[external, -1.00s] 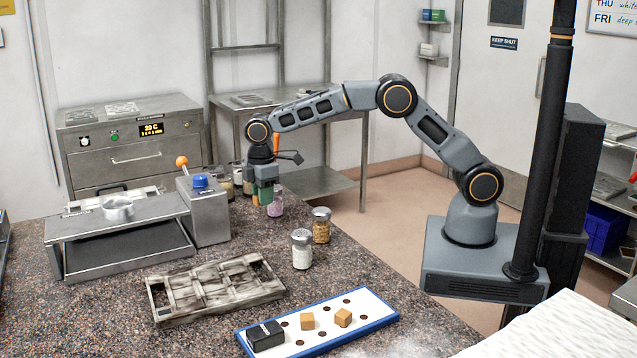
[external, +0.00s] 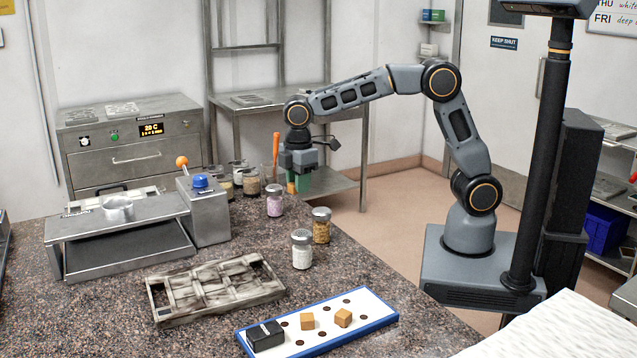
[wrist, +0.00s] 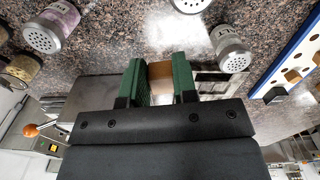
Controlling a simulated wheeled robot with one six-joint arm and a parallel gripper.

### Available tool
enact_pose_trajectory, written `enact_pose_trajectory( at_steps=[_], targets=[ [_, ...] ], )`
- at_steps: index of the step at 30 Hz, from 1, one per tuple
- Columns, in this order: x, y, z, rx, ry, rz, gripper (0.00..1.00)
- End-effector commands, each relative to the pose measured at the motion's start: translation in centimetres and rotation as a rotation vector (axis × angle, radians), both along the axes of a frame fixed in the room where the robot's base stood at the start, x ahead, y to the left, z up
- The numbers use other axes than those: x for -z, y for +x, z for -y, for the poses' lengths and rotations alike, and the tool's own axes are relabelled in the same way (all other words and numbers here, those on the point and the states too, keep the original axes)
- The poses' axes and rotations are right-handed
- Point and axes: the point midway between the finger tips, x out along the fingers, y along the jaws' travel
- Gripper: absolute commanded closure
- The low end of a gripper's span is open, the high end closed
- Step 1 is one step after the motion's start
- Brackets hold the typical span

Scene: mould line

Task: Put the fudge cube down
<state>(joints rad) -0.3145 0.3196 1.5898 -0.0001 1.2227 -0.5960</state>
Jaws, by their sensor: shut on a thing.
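My gripper (external: 298,187) hangs above the far right edge of the speckled counter, beyond the jars. Its green fingers are shut on a tan fudge cube (wrist: 160,71) in the wrist view, with the cube between the fingertips and clear of the counter. Two more fudge cubes (external: 307,321) (external: 343,318) sit on a white board with a blue rim (external: 379,321) and dark round spots, at the front of the counter. A black block (external: 265,336) sits at that board's left end.
Two shaker jars (external: 301,249) (external: 321,225) and a pink-filled jar (external: 275,200) stand near the counter's right edge. A metal mould frame (external: 215,287) lies left of the board. A steel press with an orange-knobbed lever (external: 208,215) stands at left.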

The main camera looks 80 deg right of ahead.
Motion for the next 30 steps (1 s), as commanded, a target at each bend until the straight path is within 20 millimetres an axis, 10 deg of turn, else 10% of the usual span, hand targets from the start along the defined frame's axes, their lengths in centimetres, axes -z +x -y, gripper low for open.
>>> enact_pose_trajectory(
  at_steps=[9, 15, 22, 30],
  targets=[
    [-2.4, -9.4, -12.9, -0.319, 0.012, 0.021, 0.95],
    [-2.9, -17.2, -18.0, -0.43, 0.015, 0.017, 0.95],
    [-2.4, -22.9, -19.5, -0.42, 0.007, 0.003, 0.95],
    [-1.2, -22.8, -19.5, -0.282, -0.007, -0.011, 0.95]
  ],
)
